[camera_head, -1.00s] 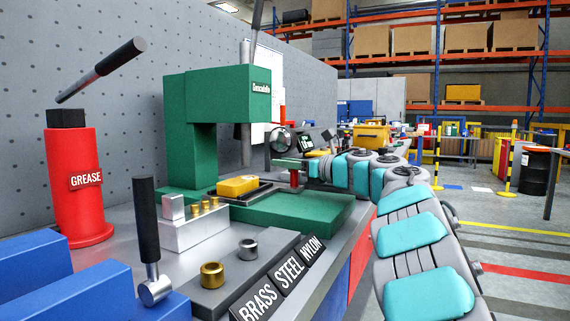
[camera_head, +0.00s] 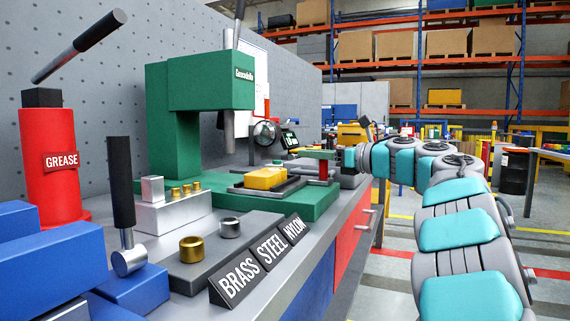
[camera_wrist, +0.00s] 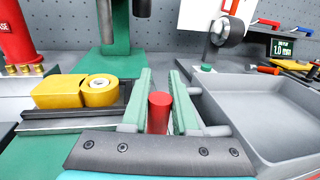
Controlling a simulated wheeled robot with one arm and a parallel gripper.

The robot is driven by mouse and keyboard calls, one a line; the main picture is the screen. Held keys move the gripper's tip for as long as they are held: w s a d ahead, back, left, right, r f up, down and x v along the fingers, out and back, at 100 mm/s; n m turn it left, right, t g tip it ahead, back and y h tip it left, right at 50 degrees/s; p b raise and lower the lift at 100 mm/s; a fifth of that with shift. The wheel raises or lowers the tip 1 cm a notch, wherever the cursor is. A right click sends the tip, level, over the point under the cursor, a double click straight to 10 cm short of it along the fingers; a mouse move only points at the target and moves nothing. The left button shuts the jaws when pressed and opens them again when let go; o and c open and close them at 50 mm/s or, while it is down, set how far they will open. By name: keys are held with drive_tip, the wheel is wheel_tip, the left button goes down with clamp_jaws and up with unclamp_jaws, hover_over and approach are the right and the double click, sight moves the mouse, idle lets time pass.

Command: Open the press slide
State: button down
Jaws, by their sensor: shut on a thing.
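The green press (camera_head: 190,110) stands on the bench, its grey ram (camera_head: 230,125) raised. Its dark press slide (camera_head: 240,188) carries a yellow part (camera_head: 267,178), which sits to the right of the ram rather than under it. The part shows in the wrist view (camera_wrist: 65,91). The slide's red handle (camera_head: 323,170) is upright at its right end and shows between the fingers in the wrist view (camera_wrist: 159,112). My gripper (camera_wrist: 160,76), also in the head view (camera_head: 318,154), is shut on this handle. The handle's join to the slide is hidden.
A grey tray (camera_wrist: 255,145) lies right of my gripper. A red grease cylinder (camera_head: 52,170), a lever (camera_head: 122,200) and a block with brass pieces (camera_head: 165,215) stand at left. Brass and steel rings lie behind the material labels (camera_head: 262,262). The aisle at right is clear.

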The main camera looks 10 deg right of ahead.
drive_tip(key=v, duration=0.2)
drive_tip(key=shift+s+d, duration=0.1)
drive_tip(key=shift+d, duration=0.35)
drive_tip(key=c, duration=0.7)
unclamp_jaws()
drive_tip(key=shift+a, duration=0.1)
drive_tip(key=b+v, duration=0.1)
drive_tip(key=v, duration=0.6)
drive_tip(key=shift+s+d, duration=0.25)
drive_tip(key=shift+d, duration=0.1)
